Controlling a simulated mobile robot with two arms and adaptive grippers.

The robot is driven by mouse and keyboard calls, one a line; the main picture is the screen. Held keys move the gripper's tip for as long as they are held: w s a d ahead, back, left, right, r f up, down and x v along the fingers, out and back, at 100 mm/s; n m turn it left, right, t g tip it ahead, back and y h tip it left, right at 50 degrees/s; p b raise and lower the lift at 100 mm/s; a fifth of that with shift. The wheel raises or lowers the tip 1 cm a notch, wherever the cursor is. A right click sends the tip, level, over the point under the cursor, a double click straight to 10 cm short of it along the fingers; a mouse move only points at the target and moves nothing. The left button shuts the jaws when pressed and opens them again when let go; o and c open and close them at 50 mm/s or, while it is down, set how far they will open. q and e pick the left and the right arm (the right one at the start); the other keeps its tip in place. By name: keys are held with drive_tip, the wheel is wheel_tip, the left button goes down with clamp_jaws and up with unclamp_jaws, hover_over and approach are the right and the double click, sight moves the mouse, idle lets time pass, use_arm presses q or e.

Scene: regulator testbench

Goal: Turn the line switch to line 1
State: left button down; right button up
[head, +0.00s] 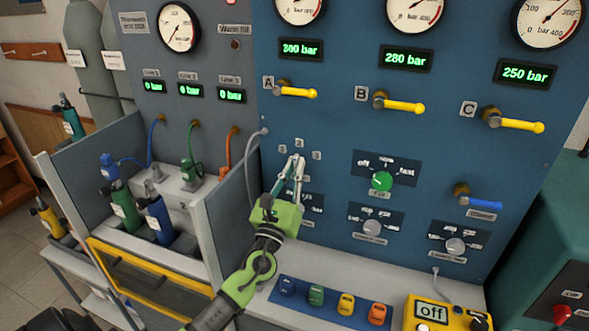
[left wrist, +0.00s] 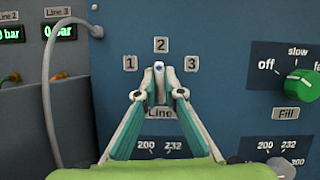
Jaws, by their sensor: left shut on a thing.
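The line switch (left wrist: 159,70) is on the blue panel below the labels 1 (left wrist: 130,63), 2 (left wrist: 161,45) and 3 (left wrist: 191,63). Only its pale tip with a small blue mark shows between my fingers, beneath label 2; the rest is hidden. It seems to point up toward 2. My left gripper (head: 296,160) is shut on the switch, with a fingertip on each side of it, and it also shows in the left wrist view (left wrist: 158,94). The "Line" plate below is partly covered by the fingers. My right gripper is not in view.
The green fill knob (head: 381,181) sits to the right of the switch. Yellow valve handles A (head: 298,92), B (head: 404,106) and C (head: 520,125) stick out above. A grey hose (head: 249,165) hangs to the left, near a grey side wall.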

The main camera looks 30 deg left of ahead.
use_arm(q)
drive_tip(key=n+g+y, duration=0.1)
drive_tip(key=n+y, duration=0.1)
drive_tip(key=n, duration=0.2)
drive_tip(key=n+g+y, duration=0.1)
drive_tip(key=n+y, duration=0.1)
drive_tip(key=n, duration=0.2)
drive_tip(key=shift+n, duration=0.3)
drive_tip(key=n+g, duration=0.1)
drive_tip(key=n, duration=0.2)
drive_tip(key=n+g+y, duration=0.1)
drive_tip(key=n, duration=0.2)
drive_tip(key=shift+g+p, duration=0.3)
drive_tip(key=shift+p, duration=0.1)
drive_tip(key=shift+n, duration=0.3)
drive_tip(key=c, duration=2.1)
unclamp_jaws()
drive_tip(key=shift+c, duration=0.2)
drive_tip(key=v, duration=1.2)
drive_tip(key=shift+d, duration=0.1)
